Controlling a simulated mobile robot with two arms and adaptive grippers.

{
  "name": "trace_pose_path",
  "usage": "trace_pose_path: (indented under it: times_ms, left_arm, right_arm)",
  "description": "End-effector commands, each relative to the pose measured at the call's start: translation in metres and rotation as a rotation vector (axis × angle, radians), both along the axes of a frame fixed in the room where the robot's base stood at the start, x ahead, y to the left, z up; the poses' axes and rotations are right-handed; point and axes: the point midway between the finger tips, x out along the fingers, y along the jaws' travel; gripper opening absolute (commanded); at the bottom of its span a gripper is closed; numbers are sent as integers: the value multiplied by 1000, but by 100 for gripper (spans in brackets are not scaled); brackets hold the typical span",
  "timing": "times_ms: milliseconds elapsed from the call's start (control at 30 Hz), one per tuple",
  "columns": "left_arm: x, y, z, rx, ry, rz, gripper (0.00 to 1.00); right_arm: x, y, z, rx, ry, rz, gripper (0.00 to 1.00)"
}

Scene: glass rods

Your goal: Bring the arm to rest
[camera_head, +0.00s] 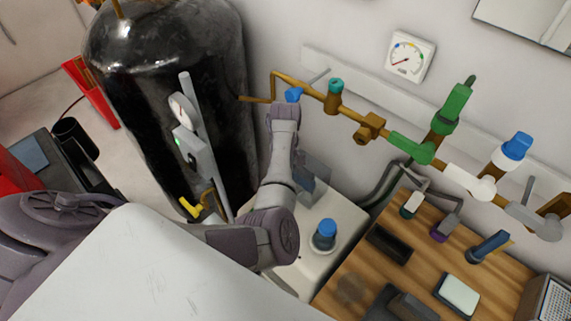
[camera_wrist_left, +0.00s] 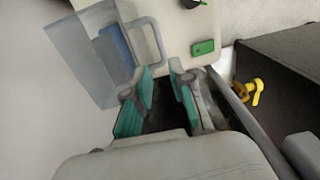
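My left arm reaches in the head view from the lower left, over the white machine, up toward the brass pipe. Its gripper is hidden behind my arm links there. In the left wrist view my left gripper (camera_wrist_left: 160,75) shows two teal-padded fingers held apart, with nothing seen between them. Past the fingertips is the white machine (camera_wrist_left: 175,30) with a grey handle and a green label. The white machine also shows in the head view (camera_head: 345,222). My right gripper is in neither view.
A large black tank (camera_head: 150,90) stands left of my arm. A brass pipe (camera_head: 308,90) with coloured valves runs along the wall. A wooden table (camera_head: 345,295) with small items is at the lower right. A clear container (camera_wrist_left: 75,60) stands beside the machine, and a yellow valve (camera_wrist_left: 255,90) is at the right.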

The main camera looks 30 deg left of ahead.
Motion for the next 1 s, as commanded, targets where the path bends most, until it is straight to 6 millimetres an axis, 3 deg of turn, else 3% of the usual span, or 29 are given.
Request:
trace_pose_path:
  times_ms: [200,767,867,1000]
  left_arm:
    - [0,0,17,-1,-1,-1,23]
    - [-1,1,17,2,0,-2,23]
    - [-11,12,13,27,-6,-23,23]
    - [-43,40,4,111,-31,-125,23]
  right_arm:
    - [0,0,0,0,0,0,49]
    - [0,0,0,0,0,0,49]
    - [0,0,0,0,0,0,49]
    - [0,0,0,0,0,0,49]
